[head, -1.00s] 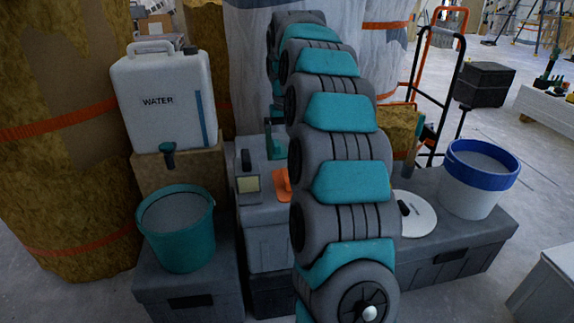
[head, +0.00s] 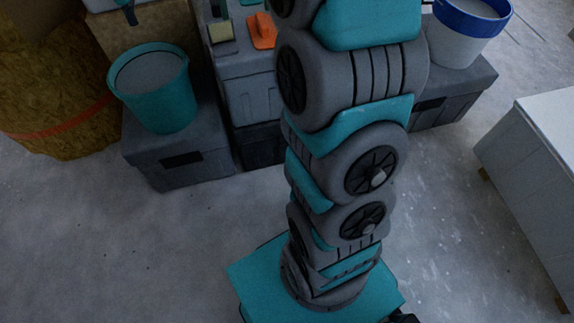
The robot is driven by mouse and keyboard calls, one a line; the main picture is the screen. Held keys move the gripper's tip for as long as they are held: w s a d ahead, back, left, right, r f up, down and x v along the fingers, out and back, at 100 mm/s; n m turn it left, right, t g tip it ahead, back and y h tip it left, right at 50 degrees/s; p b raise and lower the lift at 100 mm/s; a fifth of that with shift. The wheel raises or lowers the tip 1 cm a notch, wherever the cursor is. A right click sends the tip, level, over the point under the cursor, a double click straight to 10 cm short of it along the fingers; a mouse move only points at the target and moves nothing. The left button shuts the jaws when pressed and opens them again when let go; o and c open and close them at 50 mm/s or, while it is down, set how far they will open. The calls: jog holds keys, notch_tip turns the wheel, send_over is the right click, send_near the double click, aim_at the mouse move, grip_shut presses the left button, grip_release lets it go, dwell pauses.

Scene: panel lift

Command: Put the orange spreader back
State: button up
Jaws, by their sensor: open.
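The orange spreader (head: 262,31) lies on top of a grey case (head: 247,85) near the upper middle of the head view. It is beside my arm, which covers the area just to its right. My gripper is outside the picture, past the top edge, so its place relative to the spreader does not show.
A teal bucket (head: 155,90) stands on a dark grey box (head: 180,150) at left. A white bucket with a blue rim (head: 465,28) stands on another grey box (head: 455,92) at upper right. A pale cabinet (head: 530,170) is at right. Bare floor (head: 130,250) lies in front.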

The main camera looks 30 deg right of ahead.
jog(key=s+a+f, duration=0.3)
jog(key=s+f, duration=0.1)
jog(key=s, duration=0.6)
jog(key=s+a+f+n+g, duration=0.1)
jog(key=s+a+f, duration=0.2)
jog(key=s, duration=0.8)
jog(key=s+a+f, duration=0.4)
jog(key=s+f, duration=0.1)
jog(key=s, duration=0.6)
jog(key=shift+s+f+n, duration=0.15)
jog(key=shift+s+n, duration=0.05)
jog(key=shift+n, duration=0.2)
jog(key=shift+c, duration=0.2)
